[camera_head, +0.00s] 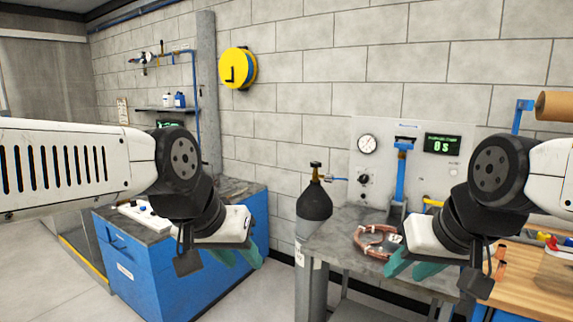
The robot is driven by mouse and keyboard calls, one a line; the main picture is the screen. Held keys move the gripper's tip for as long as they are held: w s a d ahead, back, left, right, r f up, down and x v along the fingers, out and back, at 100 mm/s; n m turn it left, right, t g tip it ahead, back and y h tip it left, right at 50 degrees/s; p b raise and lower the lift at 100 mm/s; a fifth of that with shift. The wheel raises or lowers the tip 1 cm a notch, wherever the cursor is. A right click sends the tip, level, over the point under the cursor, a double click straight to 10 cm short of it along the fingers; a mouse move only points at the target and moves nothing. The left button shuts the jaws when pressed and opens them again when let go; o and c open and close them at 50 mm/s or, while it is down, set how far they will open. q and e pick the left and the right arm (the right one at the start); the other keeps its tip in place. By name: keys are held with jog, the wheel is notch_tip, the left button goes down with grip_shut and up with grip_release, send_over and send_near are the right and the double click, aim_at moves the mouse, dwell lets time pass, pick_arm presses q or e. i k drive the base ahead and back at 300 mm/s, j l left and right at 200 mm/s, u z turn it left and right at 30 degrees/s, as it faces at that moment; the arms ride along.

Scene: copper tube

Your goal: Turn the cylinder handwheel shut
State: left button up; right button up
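A dark grey gas cylinder (313,204) stands upright between the blue cabinet and the grey bench. Its brass valve with a dark handwheel (316,165) on top shows small in the middle of the view; whether it is turned open or shut cannot be told. My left gripper (238,258) hangs over the blue cabinet's side, left of the cylinder and lower than the valve, with its teal fingers apart. My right gripper (405,266) is over the grey bench, right of the cylinder, with teal fingers apart. Neither gripper touches the handwheel.
The grey bench (345,240) carries a copper tube coil (375,238) near my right gripper. A panel with a gauge (367,144) and a green display (442,144) stands behind. A blue cabinet (180,280) is at left. Space above the valve is clear.

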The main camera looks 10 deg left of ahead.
aim_at(315, 164)
jog(key=i+j, duration=0.4)
jog(key=i, duration=0.15)
jog(key=i+j, duration=0.35)
jog(key=i, duration=0.2)
jog(key=i+j, duration=0.4)
jog(key=i, duration=0.2)
jog(key=i+j, duration=0.35)
jog(key=i, duration=0.2)
